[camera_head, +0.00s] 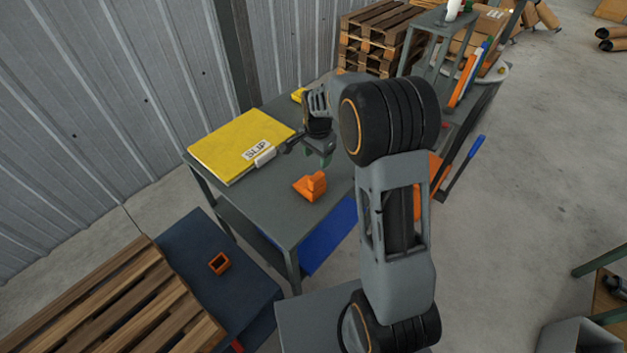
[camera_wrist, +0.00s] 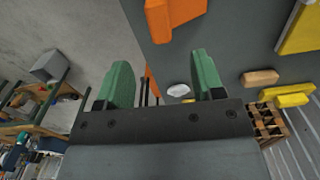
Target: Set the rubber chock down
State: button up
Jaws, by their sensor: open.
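The orange wedge-shaped chock (camera_head: 312,187) rests on the grey table (camera_head: 290,215), right of the yellow SLIP board. In the wrist view an orange block (camera_wrist: 172,14), which looks like the same chock, shows at the top edge, partly cut off, beyond the fingertips. My gripper (camera_head: 322,158) is just behind and above the chock in the head view, apart from it. In the wrist view its two green fingers (camera_wrist: 162,68) are spread wide with nothing between them.
The yellow board (camera_head: 235,145) with its SLIP label covers the table's left part. A small orange square ring (camera_head: 219,263) lies on the dark blue surface (camera_head: 205,248) at lower left, beside a wooden slatted pallet (camera_head: 125,305). The tabletop in front of the chock is clear.

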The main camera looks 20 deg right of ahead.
aim_at(316, 175)
notch_tip(316, 175, down, 7)
jog(key=shift+r+p, duration=0.2)
jog(key=shift+p, duration=0.15)
jog(key=shift+a+f+p, duration=0.1)
jog(key=shift+f+p, duration=0.8)
jog(key=shift+f, duration=1.75)
jog(key=shift+c, duration=0.4)
grip_shut()
